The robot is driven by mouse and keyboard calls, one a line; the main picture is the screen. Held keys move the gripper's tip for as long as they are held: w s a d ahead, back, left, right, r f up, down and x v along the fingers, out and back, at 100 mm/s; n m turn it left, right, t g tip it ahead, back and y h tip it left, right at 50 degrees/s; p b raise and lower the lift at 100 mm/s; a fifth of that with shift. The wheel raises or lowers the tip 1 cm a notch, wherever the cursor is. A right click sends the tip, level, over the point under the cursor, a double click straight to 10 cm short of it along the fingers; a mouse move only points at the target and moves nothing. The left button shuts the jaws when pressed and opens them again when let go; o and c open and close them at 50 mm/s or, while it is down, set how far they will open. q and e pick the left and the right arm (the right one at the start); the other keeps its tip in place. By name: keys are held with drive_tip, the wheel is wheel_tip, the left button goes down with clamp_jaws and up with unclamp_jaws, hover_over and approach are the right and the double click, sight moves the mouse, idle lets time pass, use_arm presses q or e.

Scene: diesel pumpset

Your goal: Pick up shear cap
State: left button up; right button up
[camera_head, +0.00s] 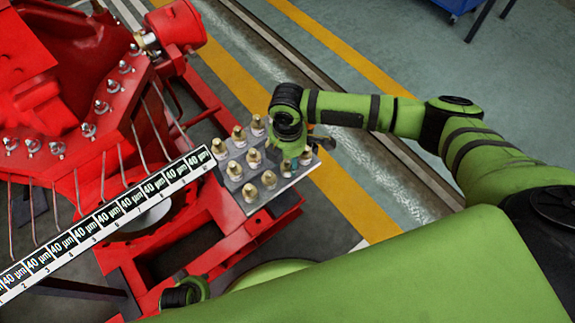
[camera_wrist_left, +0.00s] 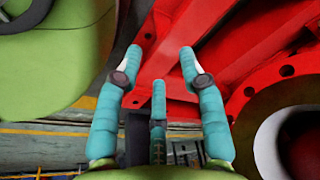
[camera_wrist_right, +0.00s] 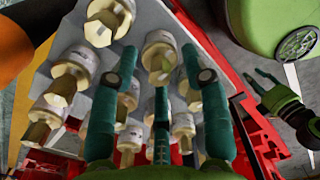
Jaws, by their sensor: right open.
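Several brass caps with hexagonal tops and pale printed collars stand in rows on a grey plate (camera_head: 247,208). One cap (camera_head: 234,170) stands near the plate's left edge; I cannot tell which one is the shear cap. My right gripper (camera_head: 305,150) is over the plate's right side and partly hides caps there. In the right wrist view its fingers (camera_wrist_right: 157,72) are spread, with a cap (camera_wrist_right: 161,55) showing between the tips, not gripped. My left gripper (camera_head: 185,292) is low by the red frame; in the left wrist view its fingers (camera_wrist_left: 162,70) are apart and empty.
A red engine block (camera_head: 40,85) with bolts and thin pipes fills the left. A strip printed "40 µm" (camera_head: 110,215) crosses in front of it. The red frame (camera_head: 255,228) is under the plate. Open floor (camera_head: 400,50) lies to the right.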

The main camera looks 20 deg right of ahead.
clamp_jaws()
drive_tip(key=shift+r, duration=0.1)
drive_tip(key=shift+w+r, duration=0.1)
drive_tip(key=shift+r, duration=0.3)
wheel_tip(320, 180, up, 4)
drive_tip(key=shift+d+f+p, duration=0.1)
drive_tip(key=shift+d+p, duration=0.05)
drive_tip(key=shift+p, duration=0.65)
use_arm(q)
drive_tip(key=shift+w+a+f+t+p, duration=0.35)
drive_tip(key=shift+w+f+t+p, duration=0.25)
drive_tip(key=shift+w+t+p, duration=0.25)
use_arm(e)
drive_tip(key=s+d+r, duration=0.2)
drive_tip(key=d+r, duration=0.4)
drive_tip(key=d, duration=0.5)
drive_tip(key=shift+s+r, duration=0.15)
drive_tip(key=shift+s, duration=0.25)
